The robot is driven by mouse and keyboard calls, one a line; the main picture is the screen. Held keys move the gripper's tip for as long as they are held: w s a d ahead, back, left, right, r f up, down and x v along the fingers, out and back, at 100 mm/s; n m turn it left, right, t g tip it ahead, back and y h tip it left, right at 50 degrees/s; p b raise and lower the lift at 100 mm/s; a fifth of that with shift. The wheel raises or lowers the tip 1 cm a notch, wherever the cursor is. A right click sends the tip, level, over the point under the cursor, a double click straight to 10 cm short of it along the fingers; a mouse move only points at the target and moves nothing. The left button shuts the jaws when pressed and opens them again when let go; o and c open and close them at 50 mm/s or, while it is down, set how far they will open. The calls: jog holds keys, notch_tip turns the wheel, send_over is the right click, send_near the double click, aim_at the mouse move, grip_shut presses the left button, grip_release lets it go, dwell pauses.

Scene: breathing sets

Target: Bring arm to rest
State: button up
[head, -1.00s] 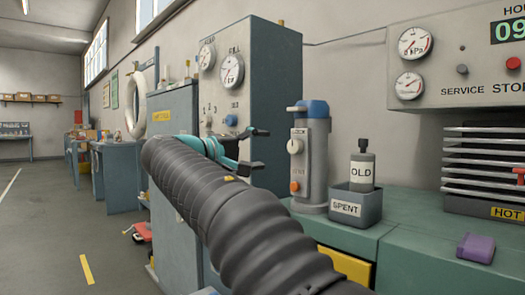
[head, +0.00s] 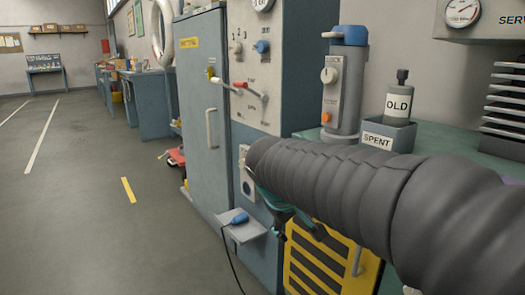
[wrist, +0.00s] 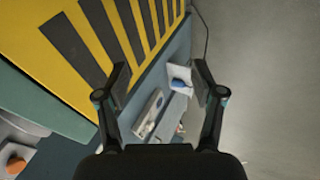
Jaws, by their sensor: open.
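My gripper (wrist: 160,85) is open in the wrist view, its two dark fingers apart with nothing between them. In the head view my ribbed grey arm crosses from the right edge, and the gripper (head: 295,222) shows partly below its end, in front of the blue cabinet and the yellow-and-black striped panel (head: 320,262). In the wrist view the striped panel (wrist: 105,40) lies at the upper left, beside the left finger. A small shelf with a blue-ended item (wrist: 180,83) shows beyond the fingers.
The grey canister (head: 343,95) and the SPENT box (head: 378,139) with the OLD bottle (head: 399,100) stand on the green bench behind my arm. A small shelf (head: 243,228) with a blue plug and cable juts from the cabinet. The floor (head: 85,220) at left is open.

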jog(key=s+d+m+y+p, duration=0.1)
jog(key=s+d+m+p, duration=0.1)
jog(key=s, duration=0.5)
jog(key=s+d+m+y+p, duration=0.1)
jog(key=s+d+m+p, duration=0.1)
jog(key=s, duration=0.5)
jog(key=s+d+f+m+y+p, duration=0.1)
jog(key=s+d+m+p, duration=0.1)
jog(key=s+d, duration=0.2)
jog(key=s, duration=0.3)
jog(key=shift+d+m, duration=0.35)
jog(key=shift+m, duration=0.05)
